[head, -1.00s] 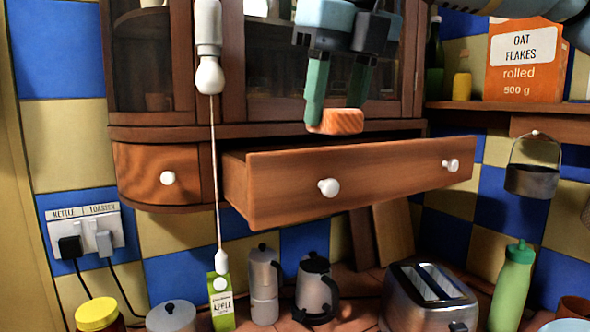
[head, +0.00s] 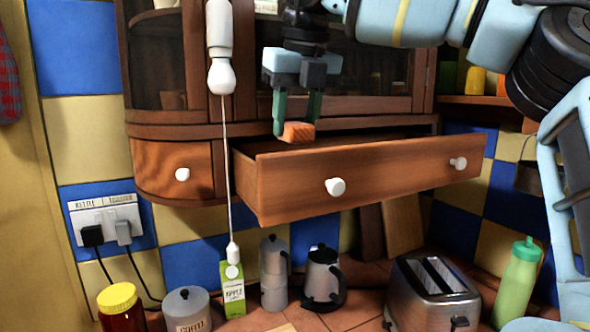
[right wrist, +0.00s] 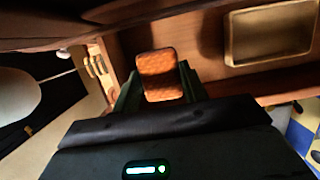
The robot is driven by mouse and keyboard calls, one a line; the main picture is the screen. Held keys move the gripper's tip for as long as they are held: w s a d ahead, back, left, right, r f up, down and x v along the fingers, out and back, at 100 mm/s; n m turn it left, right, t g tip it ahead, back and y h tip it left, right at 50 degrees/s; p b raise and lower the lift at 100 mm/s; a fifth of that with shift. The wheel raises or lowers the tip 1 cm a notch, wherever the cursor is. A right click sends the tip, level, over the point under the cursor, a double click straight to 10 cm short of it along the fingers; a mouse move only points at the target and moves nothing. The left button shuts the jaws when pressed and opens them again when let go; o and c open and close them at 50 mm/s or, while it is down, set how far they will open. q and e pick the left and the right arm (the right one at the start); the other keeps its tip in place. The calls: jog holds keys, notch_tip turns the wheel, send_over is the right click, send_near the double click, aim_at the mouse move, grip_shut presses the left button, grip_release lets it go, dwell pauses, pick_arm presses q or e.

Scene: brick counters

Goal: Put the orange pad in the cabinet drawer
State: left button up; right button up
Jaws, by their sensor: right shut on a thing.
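The orange pad (head: 298,133) is held between the green fingertips of my right gripper (head: 296,128), which is shut on it. In the right wrist view the pad (right wrist: 158,76) sits between the fingers, with the drawer's inside (right wrist: 215,72) beneath or behind it. The cabinet drawer (head: 390,184) is pulled open, with two white knobs on its front. In the head view the pad shows just above the drawer's front edge, towards its left part. Its exact height over the drawer floor I cannot tell. My left gripper is not in view.
A shallow tray-like thing (right wrist: 268,34) lies in the drawer in the right wrist view. A pull cord (head: 228,170) hangs in front of the drawer's left end. A toaster (head: 432,290), a kettle (head: 322,278) and a moka pot (head: 274,272) stand below. Glass cabinet doors rise behind.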

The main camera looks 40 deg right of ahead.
aim_at(302, 124)
notch_tip(302, 124, down, 8)
jog(key=shift+f, duration=0.2)
jog(key=shift+w+f+p, duration=0.15)
jog(key=shift+f+p, duration=0.05)
jog(key=shift+p, duration=0.2)
jog(key=shift+f, duration=0.2)
jog(key=o, duration=0.9)
jog(key=shift+r, duration=0.65)
jog(key=v, duration=1.1)
